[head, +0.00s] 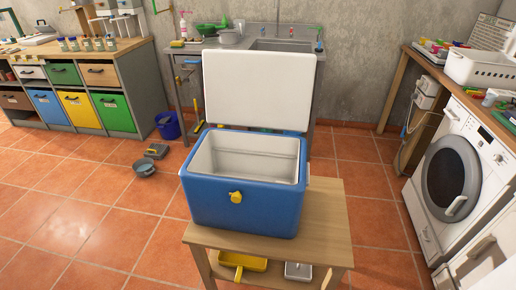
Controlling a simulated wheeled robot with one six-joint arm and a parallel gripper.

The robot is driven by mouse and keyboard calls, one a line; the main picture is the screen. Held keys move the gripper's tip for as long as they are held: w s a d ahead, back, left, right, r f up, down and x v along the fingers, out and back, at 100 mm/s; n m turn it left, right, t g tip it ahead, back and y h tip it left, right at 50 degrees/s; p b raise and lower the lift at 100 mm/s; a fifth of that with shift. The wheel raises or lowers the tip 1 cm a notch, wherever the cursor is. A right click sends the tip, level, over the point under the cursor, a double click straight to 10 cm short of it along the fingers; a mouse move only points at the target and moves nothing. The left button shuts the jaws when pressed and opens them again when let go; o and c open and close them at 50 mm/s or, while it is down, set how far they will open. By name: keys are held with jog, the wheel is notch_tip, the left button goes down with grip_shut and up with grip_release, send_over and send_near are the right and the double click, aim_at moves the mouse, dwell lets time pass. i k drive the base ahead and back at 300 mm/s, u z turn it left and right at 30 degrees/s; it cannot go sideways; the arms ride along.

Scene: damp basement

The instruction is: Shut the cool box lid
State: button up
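The cool box (236,203) is blue with a white, empty-looking inside and a yellow latch on its front. It stands on a small wooden table (325,222). Its white lid (258,90) stands open, upright at the back of the box, with its pale inner face toward me. My gripper is not in view.
A sink counter (190,62) stands against the back wall behind the lid. A white washing machine (455,175) is at the right, under a wooden worktop. The front-left floor is clear.

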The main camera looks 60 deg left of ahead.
aim_at(267, 89)
jog(key=u, duration=2.1)
